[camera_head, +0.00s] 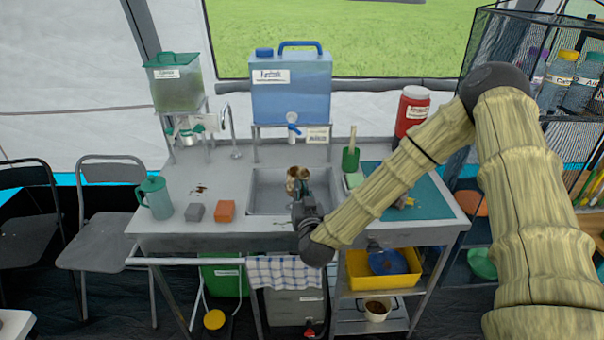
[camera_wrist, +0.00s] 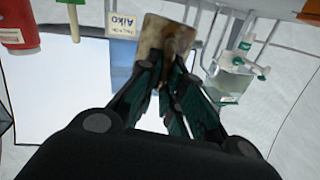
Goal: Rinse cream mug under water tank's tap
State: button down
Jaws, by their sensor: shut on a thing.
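The cream mug (camera_head: 298,175), with brown stains, is in my gripper (camera_head: 302,196) over the sink (camera_head: 262,188). In the wrist view the mug (camera_wrist: 154,42) sits between the fingertips (camera_wrist: 165,68) and shows a brown smear; its inside is hidden. The blue water tank (camera_head: 291,85) stands on a stand behind the sink. Its tap (camera_head: 293,129) points down, above and behind the mug in the head view. No water stream shows. I cannot tell whether the mug is directly beneath the tap.
A green tank (camera_head: 175,88) stands left of a thin curved faucet (camera_head: 232,135). A teal pitcher (camera_head: 156,198), a grey block (camera_head: 195,212) and an orange block (camera_head: 226,209) are left of the sink. A green holder (camera_head: 350,160) and a red canister (camera_head: 411,112) are right.

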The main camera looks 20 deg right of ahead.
aim_at(296, 171)
jog(key=shift+w+d+f+b, duration=0.45)
jog(key=shift+w+b, duration=0.2)
jog(key=shift+w, duration=1.7)
jog(key=shift+w+d+f+b, duration=0.4)
jog(key=shift+w+b, duration=0.2)
jog(key=shift+w, duration=1.75)
jog(key=shift+w+d+f+b, duration=0.35)
jog(key=shift+w+d+b, duration=0.25)
jog(key=shift+w, duration=1.75)
jog(key=shift+a, duration=0.1)
jog(key=shift+d, duration=0.6)
jog(key=shift+a, duration=0.6)
jog(key=shift+s+a+p, duration=0.1)
jog(key=shift+s+a, duration=0.05)
jog(key=shift+s, duration=1.15)
jog(key=shift+s+a+p, duration=0.15)
jog(key=shift+s+a, duration=0.05)
jog(key=shift+s, duration=1.15)
jog(key=shift+s+a+p, duration=0.1)
jog(key=shift+s+a, duration=0.05)
jog(key=shift+s, duration=1.15)
